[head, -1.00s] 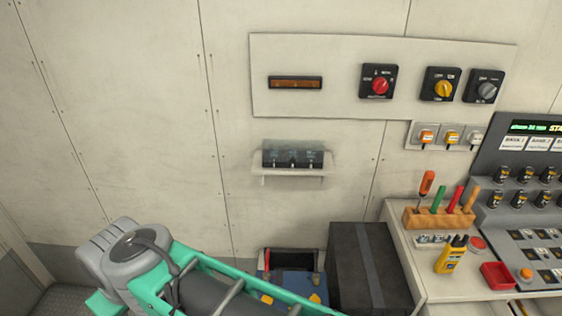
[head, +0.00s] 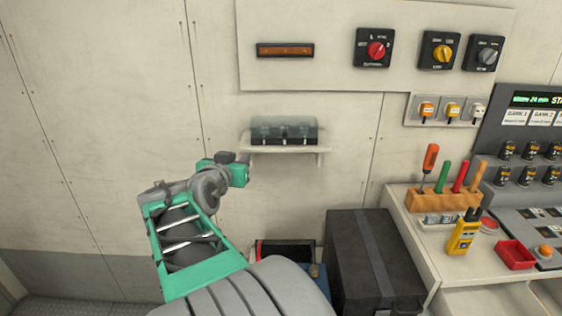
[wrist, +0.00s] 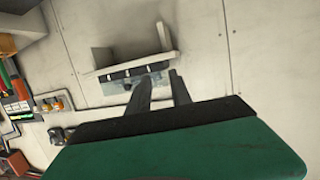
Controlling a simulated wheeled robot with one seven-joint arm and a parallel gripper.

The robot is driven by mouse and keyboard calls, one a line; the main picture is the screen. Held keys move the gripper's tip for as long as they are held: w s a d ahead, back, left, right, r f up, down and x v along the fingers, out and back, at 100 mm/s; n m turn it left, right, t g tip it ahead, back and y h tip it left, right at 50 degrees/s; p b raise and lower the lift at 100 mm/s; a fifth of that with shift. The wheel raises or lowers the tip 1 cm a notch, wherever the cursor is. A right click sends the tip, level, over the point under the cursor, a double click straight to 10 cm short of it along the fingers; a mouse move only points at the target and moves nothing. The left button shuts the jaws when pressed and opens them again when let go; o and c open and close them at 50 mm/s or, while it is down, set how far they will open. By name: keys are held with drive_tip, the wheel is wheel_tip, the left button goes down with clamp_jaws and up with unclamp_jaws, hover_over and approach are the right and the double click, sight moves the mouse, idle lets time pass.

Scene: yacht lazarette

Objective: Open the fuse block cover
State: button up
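The fuse block (head: 285,138) is a dark block on a small white wall shelf (head: 290,150). Its cover (head: 284,123) is clear, bluish and see-through, and it looks closed over the block. My gripper (head: 245,162) is just left of the shelf, near its left end, apart from the cover in the head view. In the wrist view, which is turned over, my two fingers (wrist: 160,80) are apart with nothing between them. They point toward the fuse block (wrist: 128,75) and the cover (wrist: 150,82). The fingertips hide part of the cover there.
A panel with rotary switches (head: 376,48) is above the shelf. Outlets with plugs (head: 453,110) are to the right. A dark case (head: 365,260) stands below, beside a bench with a tool block (head: 442,200). The wall left of the shelf is clear.

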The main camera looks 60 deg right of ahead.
sight(285, 135)
drive_tip(key=s+d+g+h, duration=0.1)
drive_tip(key=s+d, duration=0.1)
drive_tip(key=d, duration=0.2)
drive_tip(key=s+d+r+m+g+h, duration=0.1)
drive_tip(key=s+d, duration=0.1)
drive_tip(key=d, duration=0.3)
drive_tip(key=s+d+m+g+h, duration=0.1)
drive_tip(key=s+d, duration=0.1)
drive_tip(key=d, duration=0.2)
drive_tip(key=shift+d+r+p, duration=0.2)
drive_tip(key=shift+r+p, duration=0.1)
drive_tip(key=shift+r, duration=0.05)
drive_tip(key=shift+d, duration=0.25)
drive_tip(key=shift+c, duration=0.4)
drive_tip(key=shift+f, duration=0.1)
clamp_jaws()
